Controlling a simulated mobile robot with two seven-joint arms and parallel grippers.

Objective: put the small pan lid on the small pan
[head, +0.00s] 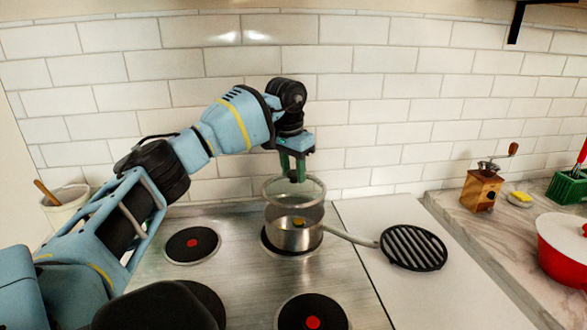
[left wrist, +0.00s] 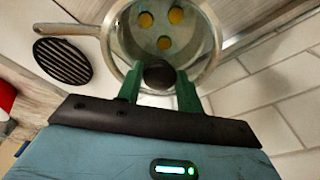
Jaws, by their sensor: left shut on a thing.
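The small pan (head: 284,240) is a steel saucepan on a back burner, its handle pointing right. Three yellow-orange round pieces (left wrist: 164,43) show inside it in the left wrist view. The small pan lid (head: 313,191) is clear glass with a thin rim and a dark knob (left wrist: 160,75). My left gripper (head: 293,176) is shut on the lid's knob and holds the lid above the pan, apart from its rim. In the left wrist view the lid overlaps the pan opening. My right gripper is not in view.
Burners with red centres (head: 192,244) flank the pan on the steel cooktop. A black grill trivet (head: 414,248) lies beside the pan handle. A wooden grinder (head: 481,190), a red pot (head: 562,255) and a green crate (head: 568,187) stand on the right counter. A tiled wall (head: 400,110) is close behind.

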